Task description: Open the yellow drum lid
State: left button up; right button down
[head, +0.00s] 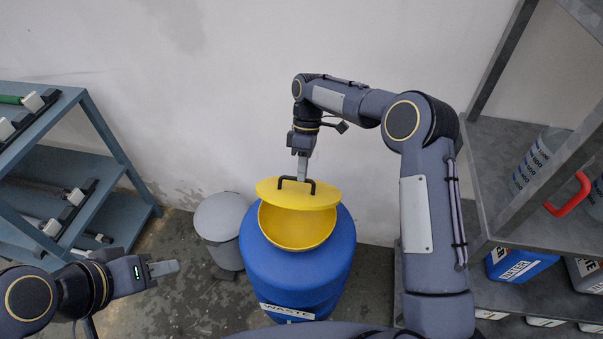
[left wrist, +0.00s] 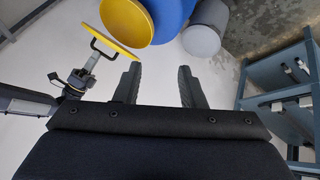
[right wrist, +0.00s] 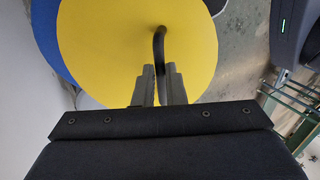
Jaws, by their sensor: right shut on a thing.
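The blue drum (head: 296,268) stands on the floor in the middle of the head view, with a yellow funnel-like top (head: 290,230). Its yellow lid (head: 268,190) is raised and tilted up at the back, so the yellow inside shows. My right gripper (head: 302,176) is shut on the lid's black handle (head: 283,180); the right wrist view shows the fingers (right wrist: 160,88) closed at the handle (right wrist: 159,45) against the yellow lid (right wrist: 120,45). My left gripper (head: 165,267) is empty, left of the drum; its fingers stand apart in the left wrist view (left wrist: 158,87).
A grey lidded bin (head: 219,220) stands left of the drum. A blue-grey rack (head: 90,215) with tools is at the left. A grey shelf (head: 500,150) with containers and a red handle (head: 568,196) is at the right. Bare wall lies behind the drum.

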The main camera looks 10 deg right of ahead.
aim_at(286, 194)
pick_arm(q)
jog(key=shift+c, duration=0.2)
dwell(0.3)
